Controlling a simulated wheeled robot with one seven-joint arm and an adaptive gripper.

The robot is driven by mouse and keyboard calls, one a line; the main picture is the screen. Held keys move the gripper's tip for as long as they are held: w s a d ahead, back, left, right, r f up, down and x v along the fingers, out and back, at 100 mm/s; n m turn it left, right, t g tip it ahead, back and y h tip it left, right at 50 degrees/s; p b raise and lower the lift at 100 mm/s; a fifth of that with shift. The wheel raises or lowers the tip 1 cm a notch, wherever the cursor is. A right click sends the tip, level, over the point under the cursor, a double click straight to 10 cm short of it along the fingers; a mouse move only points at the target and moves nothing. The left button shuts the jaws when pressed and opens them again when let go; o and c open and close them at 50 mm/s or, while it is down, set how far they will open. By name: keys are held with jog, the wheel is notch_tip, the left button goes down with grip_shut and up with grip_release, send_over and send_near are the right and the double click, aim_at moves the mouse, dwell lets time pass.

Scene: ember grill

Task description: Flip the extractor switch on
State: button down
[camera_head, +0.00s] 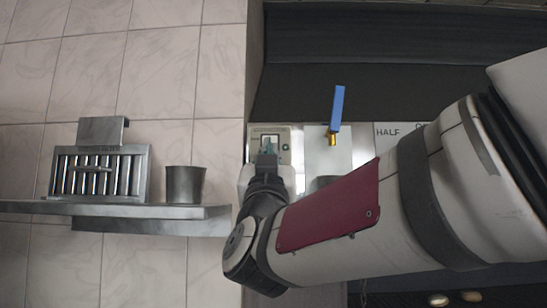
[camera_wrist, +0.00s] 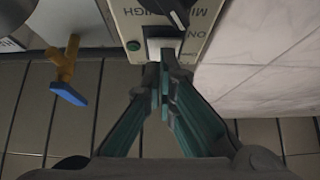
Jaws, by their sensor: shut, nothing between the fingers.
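The extractor switch panel (camera_head: 284,131) is a small cream plate on the wall in the head view. In the wrist view the panel (camera_wrist: 126,14) appears upside down, with a pale rocker switch (camera_wrist: 164,44), an "ON" label, a black knob (camera_wrist: 180,18) and a green round button or lamp (camera_wrist: 133,46). My gripper (camera_head: 268,152) is in front of the panel and hides part of it. In the wrist view my gripper (camera_wrist: 163,72) is shut and empty, its fingertips at the edge of the rocker. I cannot tell whether they touch it, or the rocker's position.
A blue-handled lever (camera_head: 337,108) on a brass valve (camera_wrist: 65,66) stands beside the panel. A "HALF" sign (camera_head: 388,133) is further right. At left, a steel shelf (camera_head: 150,211) holds a slotted metal rack (camera_head: 98,172) and a metal cup (camera_head: 185,184). Tiled wall is clear above.

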jog(key=shift+w, duration=0.1)
dwell(0.3)
jog(key=b, duration=0.2)
jog(key=shift+w+f+t+b, duration=0.2)
jog(key=shift+w+t+b, duration=0.1)
jog(key=shift+t+b, duration=0.1)
